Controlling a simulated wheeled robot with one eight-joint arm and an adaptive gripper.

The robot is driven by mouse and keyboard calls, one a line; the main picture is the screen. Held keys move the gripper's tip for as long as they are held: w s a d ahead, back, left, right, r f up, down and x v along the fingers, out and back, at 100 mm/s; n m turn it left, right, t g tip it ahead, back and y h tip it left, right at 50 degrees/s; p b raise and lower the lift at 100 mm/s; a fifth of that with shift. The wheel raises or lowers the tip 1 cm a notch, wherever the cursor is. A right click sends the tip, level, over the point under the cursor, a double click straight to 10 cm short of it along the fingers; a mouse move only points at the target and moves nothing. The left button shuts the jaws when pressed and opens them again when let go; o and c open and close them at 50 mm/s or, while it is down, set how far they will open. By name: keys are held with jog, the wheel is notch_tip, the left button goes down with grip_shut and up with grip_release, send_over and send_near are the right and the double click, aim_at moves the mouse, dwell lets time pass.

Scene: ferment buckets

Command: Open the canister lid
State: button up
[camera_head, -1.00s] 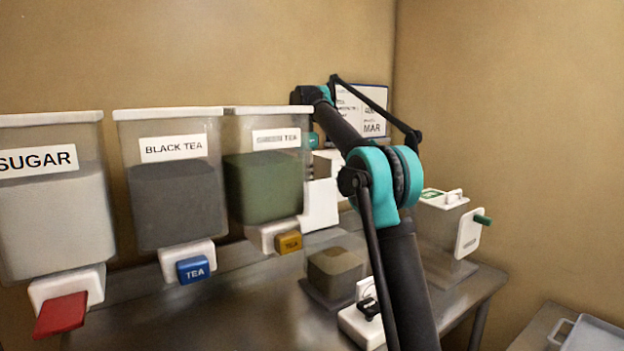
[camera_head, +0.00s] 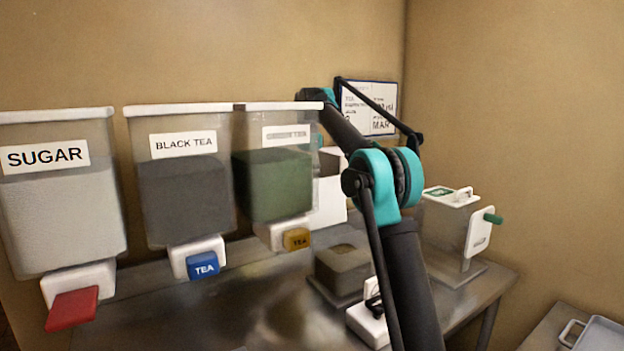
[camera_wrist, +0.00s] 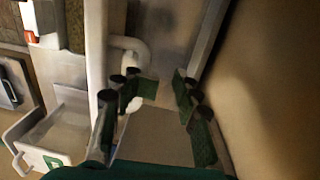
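A clear canister (camera_head: 440,228) with a white lid (camera_head: 452,196) stands at the right of the bench in the head view. The lid has a green label and a small white handle, and looks shut. My gripper (camera_wrist: 160,95) is open in the wrist view, its dark green finger pads apart with nothing held between them. A white curved handle (camera_wrist: 134,48) lies beyond the left finger. A pale box-like part (camera_wrist: 60,125) with a green label and a handle shows at lower left; I cannot tell whether it is the same canister. In the head view my gripper is hidden.
Large dispensers for sugar (camera_head: 60,200), black tea (camera_head: 188,190) and a green tea-like filling (camera_head: 272,185) stand at left with coloured levers. A small brown-filled box (camera_head: 343,268) sits on the metal bench (camera_head: 225,300). A grey tray (camera_head: 600,335) is at lower right.

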jog(key=shift+o, duration=0.8)
jog(key=shift+w+a+f, duration=0.2)
jog(key=shift+w+f, duration=0.1)
jog(key=shift+f, duration=0.05)
jog(key=shift+d, duration=0.1)
jog(key=shift+s+d+r, duration=0.1)
jog(key=shift+d, duration=0.05)
